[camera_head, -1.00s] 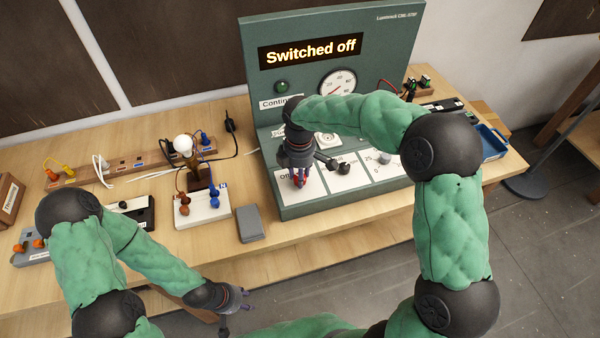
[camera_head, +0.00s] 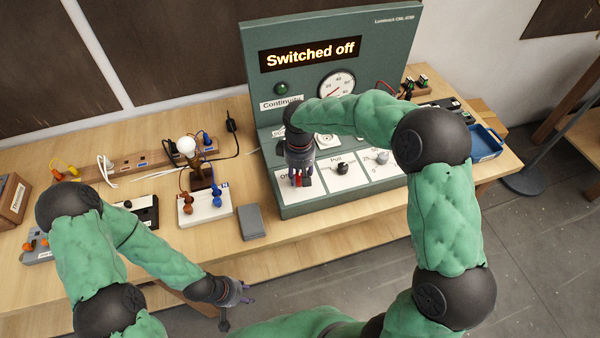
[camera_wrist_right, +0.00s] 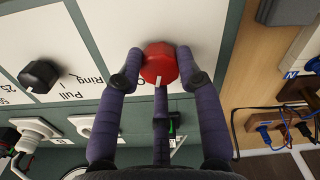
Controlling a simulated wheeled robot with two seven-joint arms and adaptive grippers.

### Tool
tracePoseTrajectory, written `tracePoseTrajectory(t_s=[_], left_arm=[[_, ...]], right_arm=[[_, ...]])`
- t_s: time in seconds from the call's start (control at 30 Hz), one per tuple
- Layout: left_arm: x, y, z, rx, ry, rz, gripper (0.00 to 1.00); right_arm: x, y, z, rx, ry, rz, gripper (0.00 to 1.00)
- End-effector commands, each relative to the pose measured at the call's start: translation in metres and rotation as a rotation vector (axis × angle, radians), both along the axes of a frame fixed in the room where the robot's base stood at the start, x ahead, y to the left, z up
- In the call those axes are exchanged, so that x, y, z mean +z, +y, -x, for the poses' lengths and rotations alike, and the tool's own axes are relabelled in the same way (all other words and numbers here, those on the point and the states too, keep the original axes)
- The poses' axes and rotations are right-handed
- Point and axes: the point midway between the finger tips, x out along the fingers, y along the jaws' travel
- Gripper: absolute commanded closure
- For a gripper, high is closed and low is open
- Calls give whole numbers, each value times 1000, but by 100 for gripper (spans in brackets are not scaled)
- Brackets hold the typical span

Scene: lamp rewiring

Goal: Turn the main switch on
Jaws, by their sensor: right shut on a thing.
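The red main switch knob (camera_wrist_right: 159,64) is on a white panel of the green test console (camera_head: 385,45). It also shows in the head view (camera_head: 298,180), partly covered by the fingers. My right gripper (camera_wrist_right: 160,75) points down at the panel, with its fingers closed around the knob; it also shows in the head view (camera_head: 302,178). A pale mark on the knob faces the bottom of the wrist view. The console display (camera_head: 310,53) reads "Switched off". My left gripper (camera_head: 240,306) is open and empty in front of the table edge.
A black pull knob (camera_head: 342,168) is just right of my right gripper. A blue tray (camera_head: 487,142) is at the right.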

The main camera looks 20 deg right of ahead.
Motion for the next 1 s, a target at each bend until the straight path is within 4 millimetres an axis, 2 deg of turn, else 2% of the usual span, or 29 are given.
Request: tracePoseTrajectory(t_s=[0.5, 1.0], left_arm=[[2, 0, 0, 0, 0, 0, 60], [2, 0, 0, 0, 0, 0, 60]], right_arm=[[0, 1, -2, -426, -6, -5, 96], [1, 0, -3, -577, -8, -6, 96]])
